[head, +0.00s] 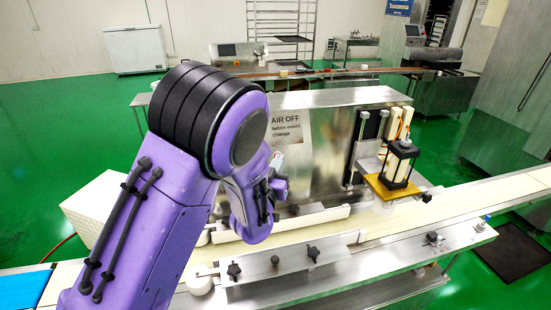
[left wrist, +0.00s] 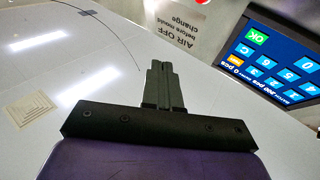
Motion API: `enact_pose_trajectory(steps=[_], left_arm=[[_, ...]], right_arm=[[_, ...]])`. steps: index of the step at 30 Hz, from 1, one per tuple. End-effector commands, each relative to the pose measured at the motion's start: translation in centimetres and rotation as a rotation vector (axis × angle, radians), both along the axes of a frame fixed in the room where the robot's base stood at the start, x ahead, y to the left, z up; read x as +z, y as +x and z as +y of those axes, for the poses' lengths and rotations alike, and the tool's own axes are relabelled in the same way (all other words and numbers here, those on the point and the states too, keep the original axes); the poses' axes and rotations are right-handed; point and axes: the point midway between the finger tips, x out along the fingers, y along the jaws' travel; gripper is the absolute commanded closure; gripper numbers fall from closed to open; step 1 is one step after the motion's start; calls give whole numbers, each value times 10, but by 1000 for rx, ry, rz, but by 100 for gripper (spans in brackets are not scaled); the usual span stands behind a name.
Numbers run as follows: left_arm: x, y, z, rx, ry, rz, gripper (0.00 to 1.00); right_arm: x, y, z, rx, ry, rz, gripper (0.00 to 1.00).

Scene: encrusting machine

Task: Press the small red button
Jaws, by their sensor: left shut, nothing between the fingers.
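The keypad panel (left wrist: 284,57) is at the upper right, with blue number keys, a green OK key (left wrist: 257,37) and an orange key (left wrist: 235,60). A small red spot (left wrist: 202,2) is cut by the top edge; I cannot tell if it is the red button. The fingers point between the panel and the open surface, apart from the keys. In the head view my purple left arm hides part of the machine (head: 330,135). My right gripper is out of view.
A conveyor belt (head: 480,195) runs along the machine front. A black-and-tan fixture (head: 398,165) stands at its right. A metal plate with black knobs (head: 275,265) lies in front. An AIR OFF sign (head: 286,130) is on the machine; green floor (head: 45,130) is clear at left.

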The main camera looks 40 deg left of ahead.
Motion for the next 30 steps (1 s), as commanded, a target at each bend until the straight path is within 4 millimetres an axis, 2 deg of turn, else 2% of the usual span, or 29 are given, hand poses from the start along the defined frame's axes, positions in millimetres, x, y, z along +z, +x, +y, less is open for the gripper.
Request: enact_pose_trajectory(steps=[1, 3, 10, 18, 30], left_arm=[[-10, 10, 5, 1, -3, 4, 100], [-17, 21, 12, 0, -2, 10, 100], [-33, 45, 32, -4, -1, 15, 100], [-37, 54, 44, -4, -2, 14, 100], [-36, 55, 44, -4, -2, 14, 100]], right_arm=[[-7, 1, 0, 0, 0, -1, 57], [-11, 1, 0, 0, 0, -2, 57], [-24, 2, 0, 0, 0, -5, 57], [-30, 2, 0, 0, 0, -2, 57], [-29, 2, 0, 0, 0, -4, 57]])
